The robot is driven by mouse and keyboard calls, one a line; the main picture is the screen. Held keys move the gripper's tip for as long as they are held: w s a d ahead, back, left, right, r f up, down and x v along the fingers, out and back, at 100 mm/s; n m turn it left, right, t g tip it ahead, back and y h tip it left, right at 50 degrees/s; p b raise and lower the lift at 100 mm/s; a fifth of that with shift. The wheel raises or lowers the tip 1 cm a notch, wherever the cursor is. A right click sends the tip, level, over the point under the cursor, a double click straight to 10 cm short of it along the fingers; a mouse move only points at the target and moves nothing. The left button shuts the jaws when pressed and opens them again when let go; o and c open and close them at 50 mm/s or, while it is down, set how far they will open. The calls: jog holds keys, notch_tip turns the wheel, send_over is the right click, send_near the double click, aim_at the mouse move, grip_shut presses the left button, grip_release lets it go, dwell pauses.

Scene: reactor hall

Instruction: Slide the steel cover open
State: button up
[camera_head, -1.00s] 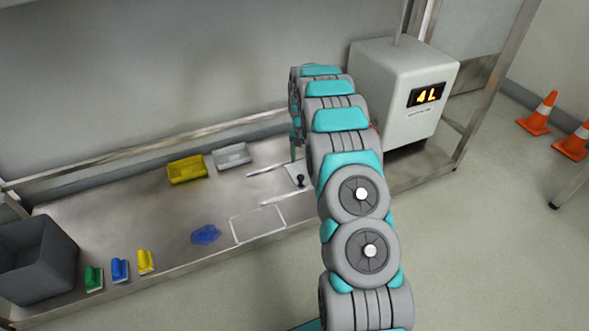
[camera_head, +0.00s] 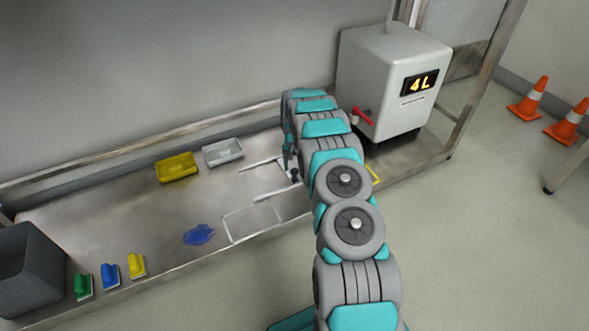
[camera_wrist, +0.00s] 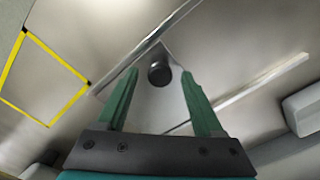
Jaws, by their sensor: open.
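The steel cover (camera_wrist: 152,112) is a flat pale plate between two parallel rails, with a round black knob (camera_wrist: 158,74) standing on it. In the wrist view the knob lies between the tips of my gripper (camera_wrist: 160,80). The two green fingers are apart, with a gap on each side of the knob. In the head view the knob (camera_head: 294,175) shows just below my gripper (camera_head: 288,150). My arm hides the right part of the cover there. I cannot tell how far down the fingers reach along the knob.
A white outlined rectangle (camera_head: 225,229) lies on the bench left of the cover, and a yellow outline (camera_wrist: 44,46) on the other side. A white box (camera_head: 380,75) with a red handle stands behind my arm. Yellow (camera_head: 177,169) and grey (camera_head: 223,153) trays stand left.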

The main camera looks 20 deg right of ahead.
jog(key=shift+f, duration=0.2)
grip_shut()
dwell(0.5)
dwell(0.8)
